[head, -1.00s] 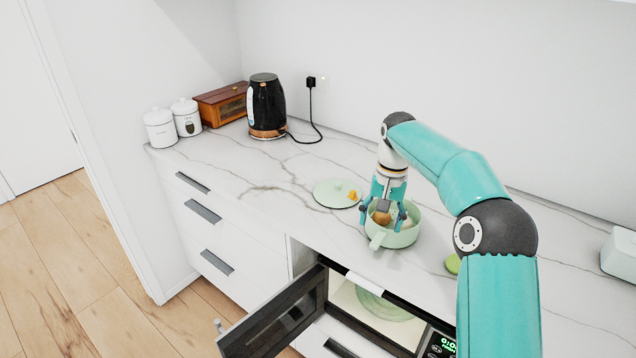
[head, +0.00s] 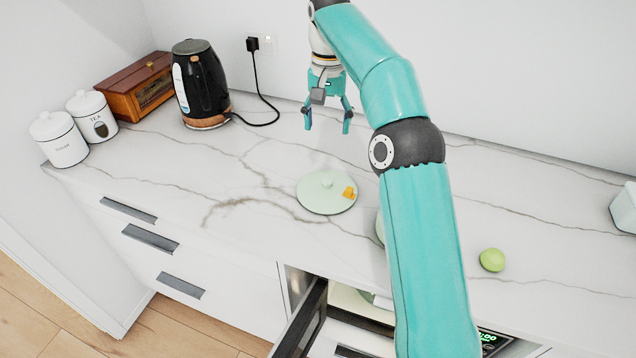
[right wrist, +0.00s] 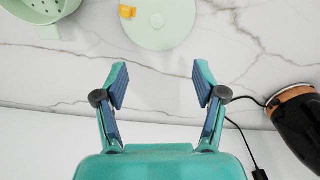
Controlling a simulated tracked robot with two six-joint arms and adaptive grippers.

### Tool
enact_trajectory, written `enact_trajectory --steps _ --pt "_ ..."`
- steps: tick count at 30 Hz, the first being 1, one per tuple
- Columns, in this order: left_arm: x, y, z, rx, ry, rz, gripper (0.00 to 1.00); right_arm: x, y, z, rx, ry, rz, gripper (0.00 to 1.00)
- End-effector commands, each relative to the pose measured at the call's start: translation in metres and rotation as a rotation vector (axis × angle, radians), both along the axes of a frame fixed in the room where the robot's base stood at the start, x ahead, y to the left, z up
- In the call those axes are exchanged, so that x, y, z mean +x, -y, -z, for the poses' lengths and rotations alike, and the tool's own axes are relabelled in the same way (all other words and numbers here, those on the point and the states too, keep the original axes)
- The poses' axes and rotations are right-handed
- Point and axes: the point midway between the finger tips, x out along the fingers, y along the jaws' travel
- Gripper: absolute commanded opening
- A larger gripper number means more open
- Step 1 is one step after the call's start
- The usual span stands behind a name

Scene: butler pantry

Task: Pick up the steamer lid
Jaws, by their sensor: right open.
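The steamer lid (head: 314,198) is a round pale green disc with a small knob in its middle and an orange-yellow piece at its right edge. It lies flat on the marble counter in the head view. It also shows at the top of the right wrist view (right wrist: 168,27), beyond my fingertips. My right gripper (head: 328,126) is open and empty above the counter, behind the lid and apart from it; its two fingers show spread in the right wrist view (right wrist: 162,75). The pale green steamer pot (right wrist: 40,10) shows at that view's top left. My left gripper is not in view.
A green round object (head: 492,260) lies at right.

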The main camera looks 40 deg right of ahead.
Motion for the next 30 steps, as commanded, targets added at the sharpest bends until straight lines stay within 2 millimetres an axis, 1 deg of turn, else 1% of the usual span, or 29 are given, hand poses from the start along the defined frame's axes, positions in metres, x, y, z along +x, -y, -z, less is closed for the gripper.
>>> enact_trajectory --steps 1,4,12,15,18,23,25,30 --pt "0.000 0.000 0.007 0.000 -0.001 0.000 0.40 -0.001 0.000 0.010 0.000 -0.001 0.001 0.70" --pt "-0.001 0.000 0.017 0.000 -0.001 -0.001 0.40 -0.003 0.002 0.029 0.001 -0.003 0.006 0.70" --pt "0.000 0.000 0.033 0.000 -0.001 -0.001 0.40 -0.008 0.007 0.085 0.002 -0.004 0.017 0.70" --pt "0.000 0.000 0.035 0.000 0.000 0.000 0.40 -0.009 0.007 0.099 0.002 -0.003 0.018 0.70" --pt "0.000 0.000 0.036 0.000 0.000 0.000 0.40 -0.009 0.008 0.108 0.002 -0.001 0.019 0.70" --pt "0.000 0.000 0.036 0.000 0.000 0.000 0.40 -0.010 0.008 0.115 0.001 -0.001 0.021 0.70" --pt "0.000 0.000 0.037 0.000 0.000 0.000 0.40 -0.011 0.008 0.121 0.001 -0.002 0.021 0.70" --pt "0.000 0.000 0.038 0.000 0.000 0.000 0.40 -0.015 0.005 0.144 0.001 -0.003 0.020 0.70"
